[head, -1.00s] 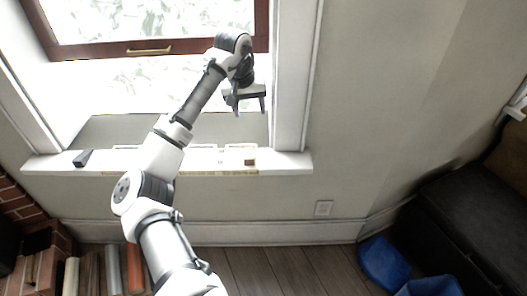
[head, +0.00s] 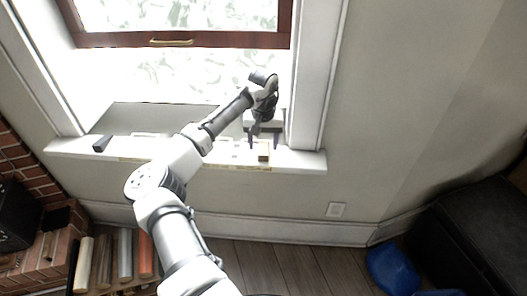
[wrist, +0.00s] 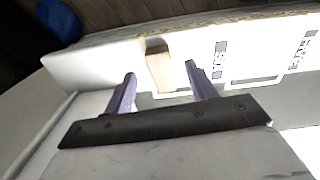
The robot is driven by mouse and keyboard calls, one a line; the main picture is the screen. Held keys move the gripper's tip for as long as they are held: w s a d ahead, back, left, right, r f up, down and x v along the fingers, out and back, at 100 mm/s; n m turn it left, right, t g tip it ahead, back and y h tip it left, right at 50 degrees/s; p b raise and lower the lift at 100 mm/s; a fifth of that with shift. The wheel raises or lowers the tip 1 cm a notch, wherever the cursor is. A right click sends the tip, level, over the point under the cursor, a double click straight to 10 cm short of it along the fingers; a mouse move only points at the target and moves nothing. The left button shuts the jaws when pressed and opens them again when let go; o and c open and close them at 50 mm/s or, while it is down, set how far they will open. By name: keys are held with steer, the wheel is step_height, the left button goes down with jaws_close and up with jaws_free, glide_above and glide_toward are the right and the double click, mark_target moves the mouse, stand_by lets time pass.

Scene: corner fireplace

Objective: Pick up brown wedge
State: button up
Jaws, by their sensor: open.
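The brown wedge (head: 263,152) is a small block on the right part of the white window sill (head: 308,161). In the wrist view the wedge (wrist: 160,70) shows a light tan face and a darker brown end. My gripper (head: 264,143) is just above the sill at the wedge. In the wrist view its two purple-grey fingers (wrist: 160,75) are apart, with the wedge in line with the gap between their tips. The jaws are empty, and I cannot tell whether the tips reach past the wedge's near end.
A small black block (head: 102,143) lies at the sill's left end. White panels with printed labels (wrist: 255,60) lie beside the wedge. The window frame's right post (head: 318,80) stands close to my gripper. Blue objects (head: 392,269) lie on the floor at right.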

mark_target(263, 152)
step_height(263, 152, down, 4)
steer(key=shift+s+f+p, duration=0.1)
steer(key=shift+p, duration=0.2)
steer(key=shift+c, duration=0.5)
steer(key=c, duration=1)
